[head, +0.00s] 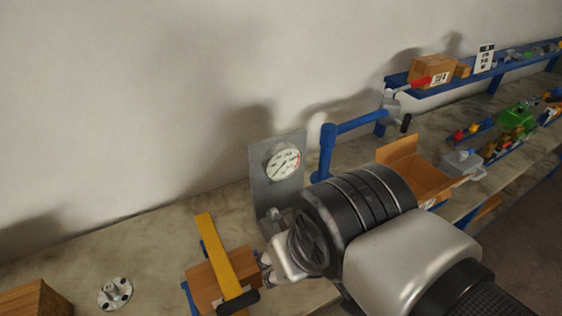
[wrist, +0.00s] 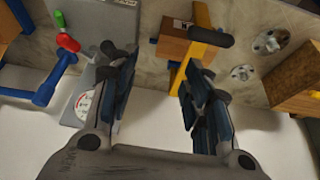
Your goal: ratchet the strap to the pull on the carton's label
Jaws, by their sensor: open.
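A brown carton (head: 208,279) sits on the bench, left of my gripper (head: 268,268) in the head view. A yellow bar (head: 222,248) with a black grip (head: 238,301) lies across it; a blue part shows beside it. In the wrist view the carton (wrist: 173,48) and black grip (wrist: 210,37) are beyond my open, empty gripper (wrist: 159,72), with the grip near the right finger but apart.
A blue post with an arm (head: 340,132) stands right of the panel. An open box (head: 412,178) and loose parts lie further right, below a blue shelf (head: 460,78). A metal flange (head: 115,293) and another brown block (head: 35,299) are at left. Bare bench lies between.

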